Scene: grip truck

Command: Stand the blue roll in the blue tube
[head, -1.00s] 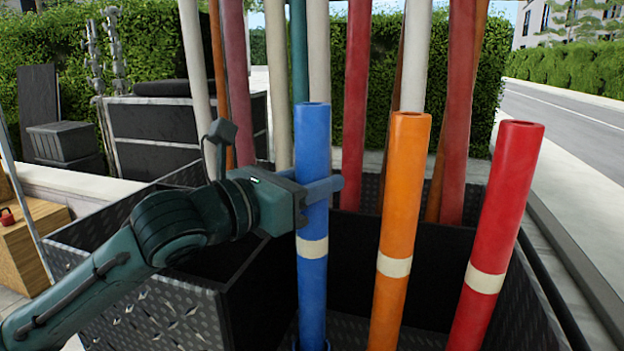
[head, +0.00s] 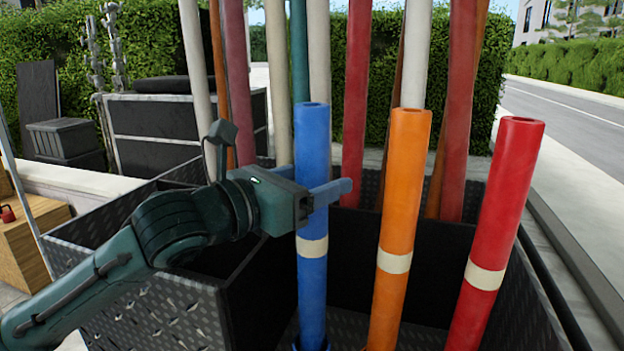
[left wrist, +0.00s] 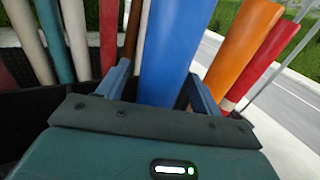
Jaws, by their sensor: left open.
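The blue roll (head: 312,165), with a cream band, stands nearly upright at the middle of the head view. Its foot meets the blue tube (head: 298,346), of which only a bit of rim shows at the bottom edge; how deep the roll sits is hidden. My left gripper (head: 333,192) is open around the roll's upper part, its fingers reaching past it. In the left wrist view the blue roll (left wrist: 172,55) stands between the two spread fingers of my left gripper (left wrist: 160,88). My right gripper is out of view.
An orange roll (head: 400,200) and a red roll (head: 505,200) stand to the right, each with a cream band. Several tall coloured rolls rise behind. A dark-walled bin (head: 420,265) surrounds the rolls. A wooden box (head: 30,245) is at the left.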

